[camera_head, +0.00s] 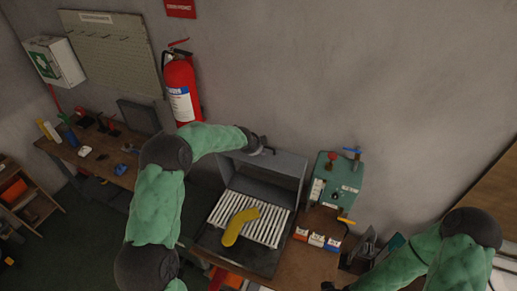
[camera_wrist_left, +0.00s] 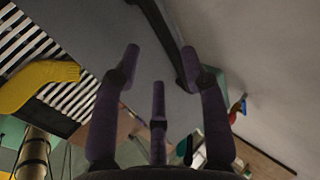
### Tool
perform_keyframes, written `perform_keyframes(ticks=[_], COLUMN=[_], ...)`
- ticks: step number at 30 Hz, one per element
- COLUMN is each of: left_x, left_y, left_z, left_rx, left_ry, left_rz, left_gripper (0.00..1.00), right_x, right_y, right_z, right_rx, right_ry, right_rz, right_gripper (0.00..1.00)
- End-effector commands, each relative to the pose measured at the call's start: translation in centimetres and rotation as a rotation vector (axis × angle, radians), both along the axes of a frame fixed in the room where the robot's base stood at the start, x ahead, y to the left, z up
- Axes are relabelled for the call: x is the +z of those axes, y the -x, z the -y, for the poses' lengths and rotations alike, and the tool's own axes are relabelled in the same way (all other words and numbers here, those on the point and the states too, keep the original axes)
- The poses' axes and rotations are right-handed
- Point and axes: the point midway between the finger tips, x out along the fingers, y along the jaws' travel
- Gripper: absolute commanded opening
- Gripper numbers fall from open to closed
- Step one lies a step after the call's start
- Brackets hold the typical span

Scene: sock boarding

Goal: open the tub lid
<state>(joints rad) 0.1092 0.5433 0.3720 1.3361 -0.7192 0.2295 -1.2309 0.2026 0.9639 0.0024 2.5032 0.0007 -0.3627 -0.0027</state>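The tub is a dark grey box with a white slatted rack (camera_head: 215,216) in it. Its grey lid (camera_head: 290,166) stands raised at the back, tilted up towards the wall. A yellow sock (camera_head: 240,222) lies across the slats; it also shows in the left wrist view (camera_wrist_left: 40,82). My left gripper (camera_head: 268,151) is at the lid's top edge. In the left wrist view its dark fingers (camera_wrist_left: 160,75) are spread, with a dark bar (camera_wrist_left: 165,35) on the lid running between the upper two. Whether they touch it is unclear. My right gripper (camera_head: 330,286) is mostly cut off at the bottom edge.
A green machine (camera_head: 336,182) with a red and blue valve stands right of the tub. Small orange, blue and white bins (camera_head: 317,240) sit before it. A red fire extinguisher (camera_head: 182,88) hangs behind my left arm. A wooden bench (camera_head: 100,160) with tools is at left.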

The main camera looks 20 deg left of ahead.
Motion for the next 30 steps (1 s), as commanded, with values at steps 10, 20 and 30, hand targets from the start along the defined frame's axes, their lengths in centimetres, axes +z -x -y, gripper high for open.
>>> perform_keyframes(ticks=[10, 20, 30], left_x=[5.0, 7.9, 8.2], left_y=[3.7, 6.1, 6.4], left_z=[-0.3, -0.6, -0.6], left_rx=[0.001, 0.001, 0.001], left_ry=[0.000, 0.000, 0.000], left_rz=[0.006, 0.005, 0.005], left_gripper=[0.43, 0.43, 0.43], right_x=[0.0, 0.0, 0.0], right_y=[0.0, 0.0, 0.0], right_z=[0.0, 0.0, 0.0], right_rx=[0.000, 0.000, 0.000], right_ry=[0.000, 0.000, 0.000], right_rz=[0.000, 0.000, 0.000], right_gripper=[0.00, 0.00, 0.00])
